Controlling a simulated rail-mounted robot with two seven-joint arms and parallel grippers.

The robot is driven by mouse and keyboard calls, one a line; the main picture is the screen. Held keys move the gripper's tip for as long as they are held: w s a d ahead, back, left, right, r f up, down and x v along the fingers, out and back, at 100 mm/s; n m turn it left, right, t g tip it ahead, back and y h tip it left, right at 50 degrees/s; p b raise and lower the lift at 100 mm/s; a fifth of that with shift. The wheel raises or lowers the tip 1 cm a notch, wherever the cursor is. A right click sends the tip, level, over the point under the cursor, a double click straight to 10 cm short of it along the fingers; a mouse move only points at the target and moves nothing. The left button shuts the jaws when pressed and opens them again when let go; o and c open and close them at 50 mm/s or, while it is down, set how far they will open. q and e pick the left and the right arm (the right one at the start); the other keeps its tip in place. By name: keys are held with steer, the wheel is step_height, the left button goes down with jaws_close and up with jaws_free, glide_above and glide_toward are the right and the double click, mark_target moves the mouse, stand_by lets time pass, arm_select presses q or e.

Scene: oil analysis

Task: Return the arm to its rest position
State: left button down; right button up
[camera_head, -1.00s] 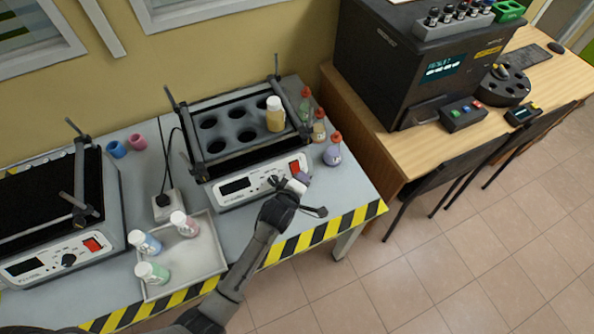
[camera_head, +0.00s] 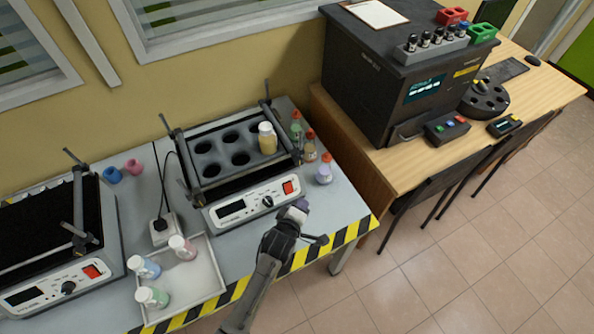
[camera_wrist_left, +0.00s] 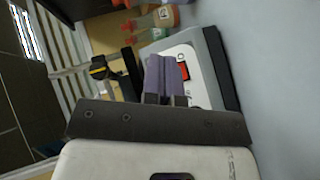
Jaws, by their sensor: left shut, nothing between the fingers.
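My left arm comes in from the bottom of the head view. Its gripper (camera_head: 299,207) is in front of the shaker's control panel, above the table's front edge. In the left wrist view the two purple-grey fingers (camera_wrist_left: 166,76) lie together, shut, with nothing between them. The shaker (camera_head: 240,207) behind it has a black rack with several round holes, and a yellow-filled bottle (camera_head: 267,138) stands in one of them. The shaker's red switch (camera_wrist_left: 184,73) shows just past the fingers in the left wrist view. My right gripper is not in view.
A tray (camera_head: 212,262) with three capped bottles sits left of the arm. A second shaker (camera_head: 98,255) is at far left. Small bottles (camera_head: 324,170) stand right of the shaker. A wooden desk (camera_head: 395,165) with a black analyser (camera_head: 375,80) is at right. Floor in front is clear.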

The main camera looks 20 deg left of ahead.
arm_select(q)
steer(key=s+a+r+m+g, duration=0.35)
steer(key=s+m, duration=0.45)
steer(key=s, duration=0.3)
steer(key=s+a+r+m+g, duration=0.2)
steer(key=s+r+m+g, duration=0.2)
steer(key=s+m, duration=0.6)
steer(key=s+a+f+n+g, duration=0.1)
steer(key=s+f, duration=0.2)
steer(key=s, duration=0.2)
steer(key=s+a+f+g, duration=0.1)
steer(key=s+f+g, duration=0.1)
steer(key=s, duration=0.4)
step_height(320, 180, up, 30)
steer(key=p, duration=3.1)
steer(key=shift+s+d+r, duration=0.2)
steer(key=shift+d, duration=0.1)
